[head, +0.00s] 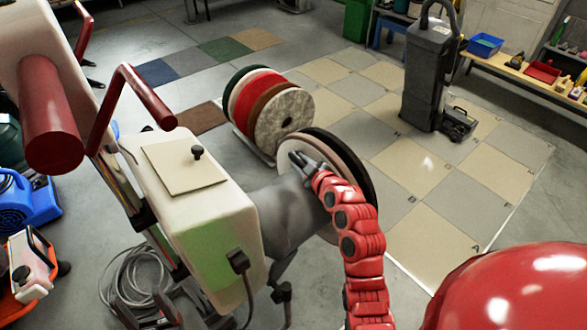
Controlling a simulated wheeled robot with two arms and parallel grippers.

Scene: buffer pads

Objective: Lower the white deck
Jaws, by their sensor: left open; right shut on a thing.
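The white machine has a cream tank (200,225), a grey motor housing (290,222) and a round pale deck (356,175). The deck stands steeply tilted, close to upright, with a dark disc behind it. My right gripper (300,162) is at the upper part of the deck, its grey fingers shut on it. The red arm comes up from the bottom and covers part of the deck. My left gripper is not in view.
A stack of coloured pads (268,100) stands on edge behind the deck. A dark upright machine (430,75) is at the back right. Coiled cable (140,278) lies at the lower left. Checkered tile (430,205) to the right is clear.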

